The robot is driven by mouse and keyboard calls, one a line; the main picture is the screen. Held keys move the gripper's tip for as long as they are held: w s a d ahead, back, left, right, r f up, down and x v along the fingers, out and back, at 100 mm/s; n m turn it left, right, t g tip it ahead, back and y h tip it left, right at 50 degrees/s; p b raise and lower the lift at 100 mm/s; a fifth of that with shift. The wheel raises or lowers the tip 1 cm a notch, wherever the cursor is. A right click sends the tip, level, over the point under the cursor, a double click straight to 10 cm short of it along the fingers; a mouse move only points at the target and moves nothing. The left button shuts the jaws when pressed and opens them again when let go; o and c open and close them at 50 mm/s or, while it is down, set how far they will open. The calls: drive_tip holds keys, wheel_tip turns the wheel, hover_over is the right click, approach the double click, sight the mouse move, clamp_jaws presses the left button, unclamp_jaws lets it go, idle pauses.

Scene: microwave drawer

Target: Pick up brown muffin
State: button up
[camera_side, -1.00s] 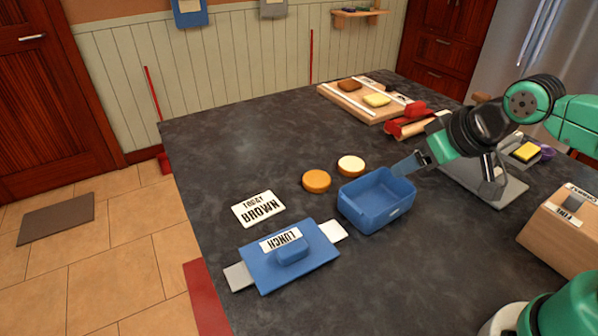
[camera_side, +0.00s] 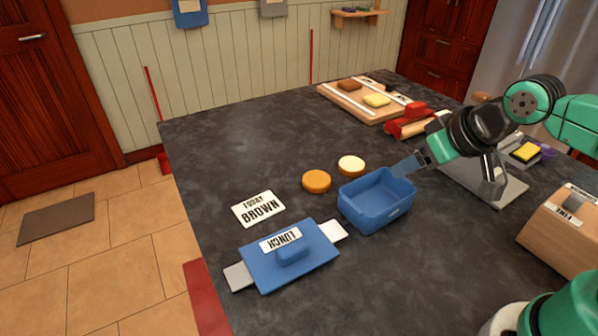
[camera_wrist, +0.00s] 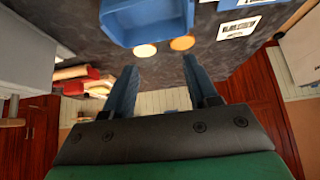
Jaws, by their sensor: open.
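A round orange-brown muffin (camera_side: 316,181) lies on the dark counter, left of an open blue box (camera_side: 376,214). A paler, cream-topped round one (camera_side: 351,166) lies beside it, behind the box. In the wrist view the orange-brown one (camera_wrist: 182,43) and the cream one (camera_wrist: 145,50) show beyond my fingertips, by the box edge. A card (camera_side: 259,208) reading "TODAY BROWN" lies at left. My gripper (camera_side: 405,165) is open and empty near the box's back right corner; the wrist view shows its two blue fingers (camera_wrist: 160,68) apart.
A blue lid (camera_side: 290,256) labelled "LUNCH" lies in front. A wooden board (camera_side: 336,97) with a brown and a yellow slice stands at the back, near red-and-wood items (camera_side: 408,123). A wooden box (camera_side: 565,235) is at right. The counter's back left is clear.

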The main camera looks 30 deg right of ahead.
drive_tip(key=shift+o, duration=0.2)
drive_tip(key=o, duration=0.7)
